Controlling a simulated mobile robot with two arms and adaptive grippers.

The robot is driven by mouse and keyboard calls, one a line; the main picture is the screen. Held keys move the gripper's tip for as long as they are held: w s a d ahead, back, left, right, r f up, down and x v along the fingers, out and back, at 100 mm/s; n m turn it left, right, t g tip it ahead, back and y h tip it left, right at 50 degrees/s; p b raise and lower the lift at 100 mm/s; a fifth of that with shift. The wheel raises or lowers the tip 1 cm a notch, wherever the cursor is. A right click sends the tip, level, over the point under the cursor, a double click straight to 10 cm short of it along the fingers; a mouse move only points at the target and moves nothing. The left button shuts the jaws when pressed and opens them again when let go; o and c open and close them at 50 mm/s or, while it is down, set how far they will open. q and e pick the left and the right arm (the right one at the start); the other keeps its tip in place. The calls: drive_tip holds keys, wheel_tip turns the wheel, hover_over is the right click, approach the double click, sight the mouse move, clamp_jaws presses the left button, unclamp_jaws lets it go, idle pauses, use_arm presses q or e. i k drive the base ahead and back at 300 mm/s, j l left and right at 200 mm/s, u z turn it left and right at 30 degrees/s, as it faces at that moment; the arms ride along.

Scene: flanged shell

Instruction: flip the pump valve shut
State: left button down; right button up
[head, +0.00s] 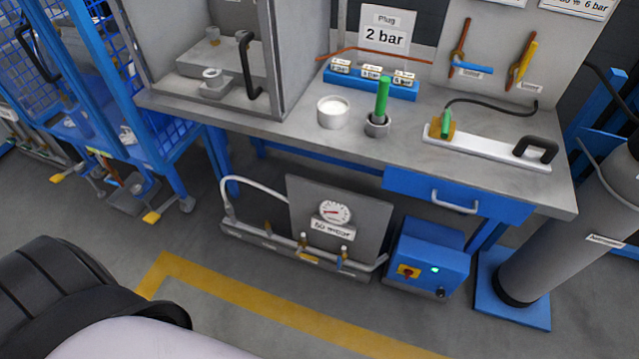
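A pipe manifold (262,242) with small valves runs low under the bench, in front of a grey panel (365,210). The panel carries a round gauge (334,212) and a label that seems to read 50 mbar. One small valve (303,243) sits left of centre on the pipe and another valve (342,259) sits to its right. Their handles are too small to tell open from shut, and I cannot tell which is the pump valve. A blue box (430,258) with a red-and-yellow switch and a green light stands to the right. Neither gripper is in view.
The workbench (460,175) stands above the manifold, with a blue drawer (440,190) at its front. A grey cylinder (570,235) stands at right. A blue wire cart (165,150) stands at left. The floor in front is clear, marked by a yellow line (250,312).

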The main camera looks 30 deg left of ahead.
sight(339, 262)
drive_tip(key=u, duration=0.7)
drive_tip(key=k, duration=0.8)
